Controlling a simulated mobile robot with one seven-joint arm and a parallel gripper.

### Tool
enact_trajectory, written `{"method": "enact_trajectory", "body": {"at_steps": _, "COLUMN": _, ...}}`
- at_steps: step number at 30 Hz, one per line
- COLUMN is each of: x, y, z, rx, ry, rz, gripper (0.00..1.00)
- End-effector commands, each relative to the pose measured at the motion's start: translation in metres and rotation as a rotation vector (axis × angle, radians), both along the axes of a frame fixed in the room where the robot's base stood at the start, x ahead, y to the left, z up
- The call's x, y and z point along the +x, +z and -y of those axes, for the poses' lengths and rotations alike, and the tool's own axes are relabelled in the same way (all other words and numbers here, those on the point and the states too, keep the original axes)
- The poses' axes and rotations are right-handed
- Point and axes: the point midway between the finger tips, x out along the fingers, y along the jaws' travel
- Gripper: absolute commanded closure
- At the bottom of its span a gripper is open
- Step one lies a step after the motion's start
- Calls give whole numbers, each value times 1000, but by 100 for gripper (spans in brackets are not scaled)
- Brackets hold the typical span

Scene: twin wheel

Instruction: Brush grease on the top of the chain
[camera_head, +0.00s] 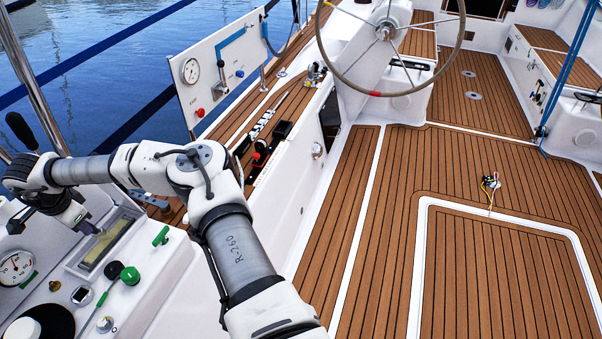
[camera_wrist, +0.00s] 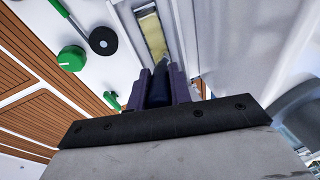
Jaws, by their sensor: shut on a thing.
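My gripper (camera_head: 76,216) hangs low at the left in the head view, above a rectangular recessed tray (camera_head: 126,216) with a yellowish inside. In the wrist view my gripper (camera_wrist: 160,88) is shut on a dark, slim thing, probably the brush (camera_wrist: 158,84). Its far end points at the tray's yellowish strip (camera_wrist: 151,32), which looks like grease. I cannot tell whether the tip touches it. The bristles are not clear. I cannot make out a chain for certain.
Beside the tray are a green T-handle (camera_head: 161,236), a green knob (camera_head: 130,275), a black knob (camera_head: 113,270) and a gauge (camera_head: 16,267). An upright white panel (camera_head: 222,72) and a steering wheel (camera_head: 376,93) stand farther back. The wooden deck (camera_head: 380,230) is mostly clear.

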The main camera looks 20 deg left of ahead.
Motion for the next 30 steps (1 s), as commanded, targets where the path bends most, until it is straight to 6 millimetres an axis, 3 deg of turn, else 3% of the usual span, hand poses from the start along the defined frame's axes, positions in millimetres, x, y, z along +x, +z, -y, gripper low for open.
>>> {"method": "enact_trajectory", "body": {"at_steps": 5, "x": -5, "y": 0, "z": 0, "rx": 0, "ry": 2, "rz": -1, "gripper": 100}}
{"method": "enact_trajectory", "body": {"at_steps": 12, "x": -38, "y": -1, "z": -2, "rx": 0, "ry": 3, "rz": 0, "gripper": 100}}
{"method": "enact_trajectory", "body": {"at_steps": 16, "x": -47, "y": 0, "z": -2, "rx": 0, "ry": 1, "rz": -1, "gripper": 100}}
{"method": "enact_trajectory", "body": {"at_steps": 25, "x": -47, "y": 0, "z": -2, "rx": -1, "ry": -1, "rz": -1, "gripper": 100}}
{"method": "enact_trajectory", "body": {"at_steps": 30, "x": -26, "y": 0, "z": -1, "rx": 0, "ry": -4, "rz": -1, "gripper": 100}}
